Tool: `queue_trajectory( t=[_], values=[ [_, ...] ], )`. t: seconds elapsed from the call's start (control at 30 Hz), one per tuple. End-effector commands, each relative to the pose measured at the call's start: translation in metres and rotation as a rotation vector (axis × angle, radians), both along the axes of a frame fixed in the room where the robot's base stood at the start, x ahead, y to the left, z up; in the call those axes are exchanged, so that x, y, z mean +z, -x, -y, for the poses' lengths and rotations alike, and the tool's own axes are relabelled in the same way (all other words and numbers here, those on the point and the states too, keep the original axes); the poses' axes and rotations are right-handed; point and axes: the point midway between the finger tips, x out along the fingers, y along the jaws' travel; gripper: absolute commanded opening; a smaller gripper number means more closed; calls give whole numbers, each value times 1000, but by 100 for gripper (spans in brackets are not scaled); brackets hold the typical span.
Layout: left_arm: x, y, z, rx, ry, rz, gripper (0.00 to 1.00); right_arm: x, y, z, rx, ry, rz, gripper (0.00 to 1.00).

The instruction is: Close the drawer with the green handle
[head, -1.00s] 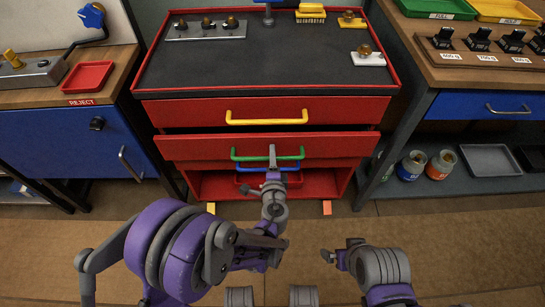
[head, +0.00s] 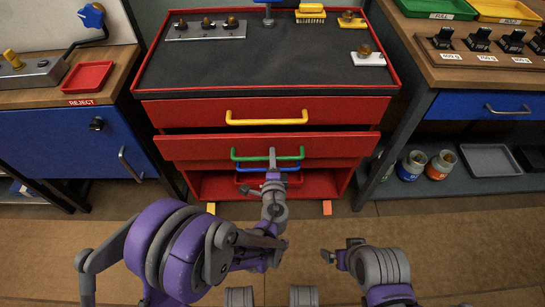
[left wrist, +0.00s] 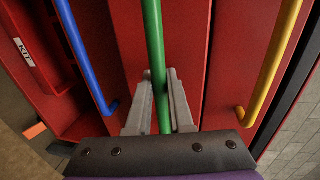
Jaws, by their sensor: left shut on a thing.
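The drawer with the green handle is the middle red drawer (head: 190,149) of the red cabinet in the head view. It sticks out a little, with a dark gap above its front. Its green handle (head: 240,156) runs across the front. My left gripper (head: 272,158) is shut on this handle near its middle. In the left wrist view the green handle (left wrist: 154,45) passes between the two grey fingers of my left gripper (left wrist: 160,90).
The yellow-handled drawer (head: 190,112) above looks shut. A blue handle (head: 248,169) sits just below the green one. The cabinet's dark top (head: 270,65) carries several tools. A blue-fronted bench (head: 70,140) stands left and another bench (head: 460,75) right. Brown floor lies in front.

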Motion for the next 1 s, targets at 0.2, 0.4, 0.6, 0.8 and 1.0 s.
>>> queue_trajectory(
  t=[0.2,0.4,0.6,0.8,1.0],
  values=[
    [0,0,0,0,0,0,0,0,0,0,0,0,0,100],
    [0,0,0,0,0,0,0,0,0,0,0,0,0,100],
    [0,0,0,0,0,0,0,0,0,0,0,0,0,100],
    [0,-9,0,1,0,0,0,1,0,0,0,0,0,100],
    [0,-40,0,1,0,0,0,4,1,0,0,0,1,100]
  ],
)
